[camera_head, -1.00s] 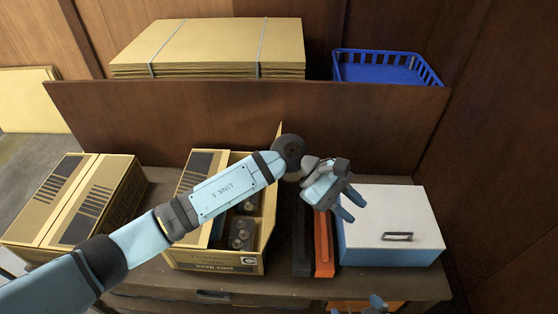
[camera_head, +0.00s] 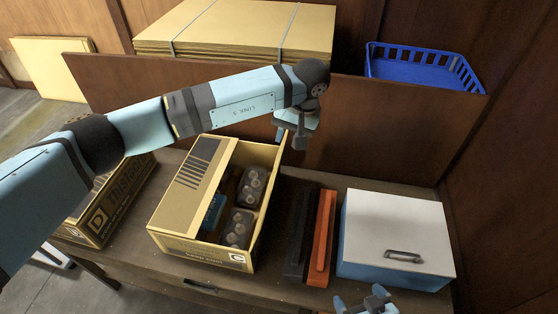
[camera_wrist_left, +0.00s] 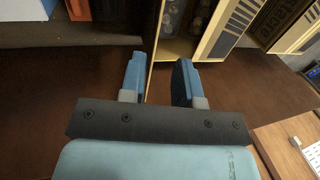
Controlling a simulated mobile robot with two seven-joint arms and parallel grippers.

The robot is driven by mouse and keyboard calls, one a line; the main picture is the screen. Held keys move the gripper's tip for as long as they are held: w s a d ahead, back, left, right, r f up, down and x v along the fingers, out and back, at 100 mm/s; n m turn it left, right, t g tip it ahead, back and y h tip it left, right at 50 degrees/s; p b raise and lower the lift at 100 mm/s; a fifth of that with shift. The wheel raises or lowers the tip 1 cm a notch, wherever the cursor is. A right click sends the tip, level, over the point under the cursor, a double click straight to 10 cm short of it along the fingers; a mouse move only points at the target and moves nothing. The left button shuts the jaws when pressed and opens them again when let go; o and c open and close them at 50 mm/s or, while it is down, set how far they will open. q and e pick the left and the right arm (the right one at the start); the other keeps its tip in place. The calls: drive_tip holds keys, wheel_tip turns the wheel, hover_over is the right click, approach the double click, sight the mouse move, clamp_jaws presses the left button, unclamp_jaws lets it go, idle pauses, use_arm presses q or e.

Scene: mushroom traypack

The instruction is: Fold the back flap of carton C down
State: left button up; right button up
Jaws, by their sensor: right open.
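Carton C (camera_head: 178,246) stands on the table, its left top flap (camera_head: 196,180) lying over the left part of the opening. Its back flap (camera_head: 252,153) stands up at the far end, partly hidden by my left arm. Dark packs of mushrooms (camera_head: 238,228) show inside. My left gripper (camera_head: 290,136) is above the back right corner of the carton. In the left wrist view, my left gripper (camera_wrist_left: 160,68) has its fingers apart, with a carton edge showing between them; contact cannot be told. My right gripper (camera_head: 367,303) is open at the bottom edge, partly cut off.
A closed carton (camera_head: 95,222) stands at left. Black and orange bars (camera_head: 319,238) and a white-topped blue box (camera_head: 395,225) are to the right. A brown board (camera_head: 385,132) rises behind, with flat cardboard (camera_head: 235,30) and a blue basket (camera_head: 420,70) beyond.

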use_arm(q)
drive_tip(key=p+x, duration=0.1)
drive_tip(key=x, duration=0.9)
drive_tip(key=shift+f, duration=0.15)
clamp_jaws()
